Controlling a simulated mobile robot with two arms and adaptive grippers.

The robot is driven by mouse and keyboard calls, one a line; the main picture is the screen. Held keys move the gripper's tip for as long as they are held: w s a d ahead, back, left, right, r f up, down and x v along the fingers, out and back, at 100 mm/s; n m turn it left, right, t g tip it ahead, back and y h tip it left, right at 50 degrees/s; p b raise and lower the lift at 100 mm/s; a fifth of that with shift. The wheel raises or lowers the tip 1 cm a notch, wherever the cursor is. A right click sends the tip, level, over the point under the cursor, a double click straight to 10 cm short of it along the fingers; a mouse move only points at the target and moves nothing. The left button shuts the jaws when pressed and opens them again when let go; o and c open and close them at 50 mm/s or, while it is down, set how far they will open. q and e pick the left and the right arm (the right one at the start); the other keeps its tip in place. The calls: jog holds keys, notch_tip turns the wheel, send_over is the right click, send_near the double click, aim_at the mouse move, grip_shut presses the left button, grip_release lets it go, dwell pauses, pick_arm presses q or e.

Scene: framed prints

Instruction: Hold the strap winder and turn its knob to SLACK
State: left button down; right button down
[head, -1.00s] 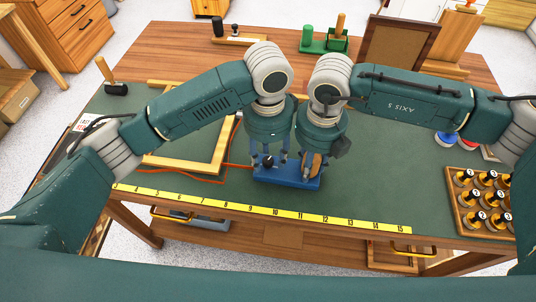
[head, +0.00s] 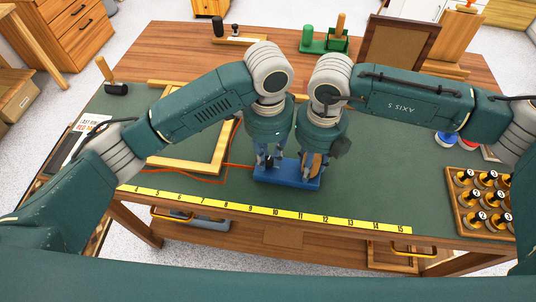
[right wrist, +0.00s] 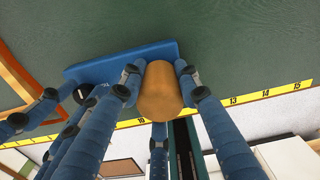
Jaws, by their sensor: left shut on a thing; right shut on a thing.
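The strap winder is a blue block-like base (head: 312,184) on the green mat near the front edge, with an orange strap (head: 205,181) beside its left end. My left gripper (head: 269,164) points down over the base's left part, shut on a dark round knob that its fingers mostly hide; in the right wrist view the knob (right wrist: 80,95) shows between the left fingers. My right gripper (head: 309,168) is shut on a wooden cylinder (right wrist: 160,92) at the base's right part. The blue base also shows in the right wrist view (right wrist: 150,54). No SLACK marking is readable.
A wooden frame (head: 217,150) lies left of the winder. A yellow ruler (head: 262,210) runs along the front edge. A tray of black-topped pieces (head: 457,208) stands at right. The mat between tray and winder (head: 390,180) is clear.

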pick_arm(q)
jog(key=n, duration=0.5)
jog(key=shift+d, duration=0.1)
jog(key=n, duration=0.9)
jog(key=shift+n, duration=2.2)
pick_arm(e)
jog(key=shift+s, duration=0.1)
pick_arm(q)
jog(key=c, duration=1.5)
grip_release()
